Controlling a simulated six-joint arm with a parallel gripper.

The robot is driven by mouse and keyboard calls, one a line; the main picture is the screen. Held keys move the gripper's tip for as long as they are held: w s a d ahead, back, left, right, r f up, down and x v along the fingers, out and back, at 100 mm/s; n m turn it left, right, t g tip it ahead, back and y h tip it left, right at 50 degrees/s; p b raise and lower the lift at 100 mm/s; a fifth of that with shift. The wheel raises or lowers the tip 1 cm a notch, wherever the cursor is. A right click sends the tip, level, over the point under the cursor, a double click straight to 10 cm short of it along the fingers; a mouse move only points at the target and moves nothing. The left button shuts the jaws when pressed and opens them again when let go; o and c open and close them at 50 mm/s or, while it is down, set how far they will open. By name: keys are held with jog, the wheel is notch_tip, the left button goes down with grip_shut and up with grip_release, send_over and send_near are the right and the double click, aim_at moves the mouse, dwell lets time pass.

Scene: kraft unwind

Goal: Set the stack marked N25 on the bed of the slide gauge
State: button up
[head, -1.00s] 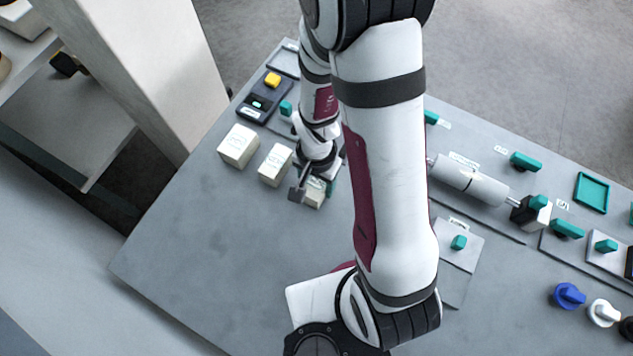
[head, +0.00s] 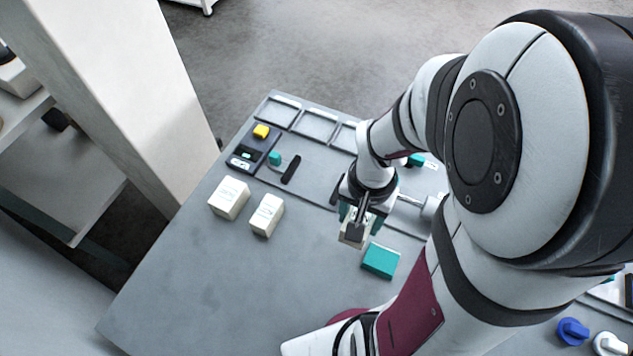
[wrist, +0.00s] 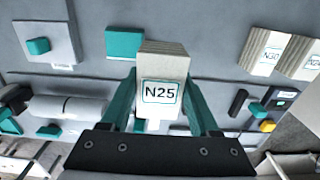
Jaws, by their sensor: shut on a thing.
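The stack marked N25 (wrist: 162,75) is a cream block with a teal-framed label facing the wrist camera. My gripper (wrist: 165,108) is shut on it, with one teal finger along each side. In the head view my gripper (head: 360,215) holds the stack (head: 352,236) just left of and behind a flat teal block (head: 380,260), seemingly above the table. Part of the stack is hidden by the fingers. I cannot tell for certain which fixture is the slide gauge; a dark unit with a small display and a yellow button (head: 261,131) stands at the back left.
Two other cream stacks (head: 228,198) (head: 266,215) stand on the left; one reads N30 (wrist: 267,52). A black bar (head: 291,169) and a teal knob (head: 274,157) lie behind them. The table's front left is clear.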

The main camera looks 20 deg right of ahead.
jog(key=shift+s+d+r, duration=0.3)
jog(key=shift+d+r, duration=0.1)
jog(key=shift+d, duration=0.2)
jog(key=shift+w+d+r, duration=0.15)
jog(key=shift+w+d, duration=0.05)
jog(key=shift+d, duration=0.05)
jog(key=w+a+f, duration=0.1)
jog(key=w+f, duration=0.1)
jog(key=w, duration=0.3)
jog(key=w+a+f, duration=0.1)
jog(key=w+f, duration=0.1)
jog(key=w, duration=0.4)
jog(key=w+a+f, duration=0.2)
jog(key=w, duration=0.4)
jog(key=shift+w+a, duration=0.1)
jog(key=shift+w, duration=0.15)
jog(key=shift+f, duration=0.5)
jog(key=shift+f, duration=1.45)
jog(key=o, duration=1.5)
